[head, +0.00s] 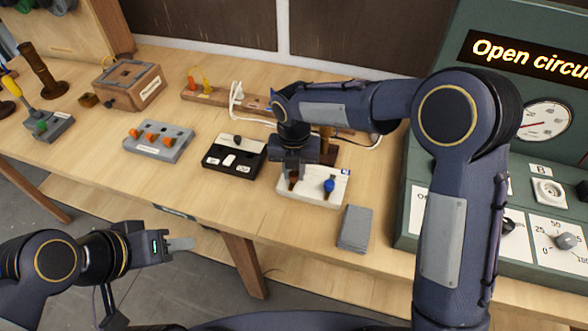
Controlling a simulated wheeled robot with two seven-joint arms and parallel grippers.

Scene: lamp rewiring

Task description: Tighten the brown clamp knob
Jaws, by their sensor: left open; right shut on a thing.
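A white terminal block (318,197) lies near the front of the wooden bench. On its right side stands a blue knob (329,184). The brown clamp knob (293,175) is on its left side, mostly hidden by my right gripper. My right gripper (294,178) points down over the block and is shut on the brown knob. My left gripper (182,244) is open and empty, off the bench's front edge at lower left.
A black switch box (234,155) and a grey block with orange knobs (158,140) lie left of the white block. A grey slab (355,229) lies to its right. A green tester (450,225) reading "Open circu..." stands at right. A white cord (237,100) runs behind.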

